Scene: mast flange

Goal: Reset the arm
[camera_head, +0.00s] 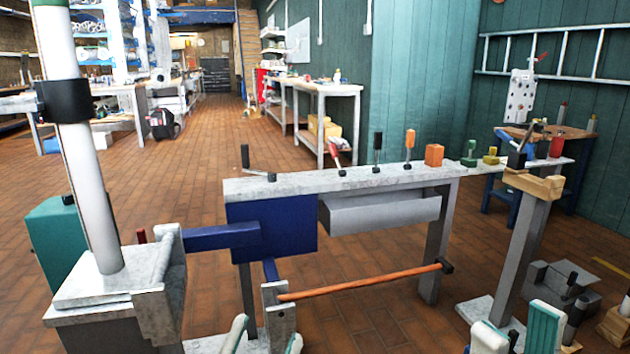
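My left gripper (264,340) shows at the bottom edge, left of centre. Its two pale, teal-edged fingers stand apart with nothing visible held between them. My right gripper (517,334) shows at the bottom edge, right of centre. Its fingers are also spread, with no object visibly gripped. Most of both arms lies below the picture. A white mast (88,160) with a black collar (66,101) stands slightly tilted at the left on a pale square flange (100,282). Both grippers are apart from the mast.
A narrow bench (330,182) holds several upright tools and an orange block (434,154). An orange rod (365,280) spans below it, just beyond my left gripper. A post with a wooden clamp (534,185) stands behind my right gripper. Open tiled floor (240,130) lies beyond.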

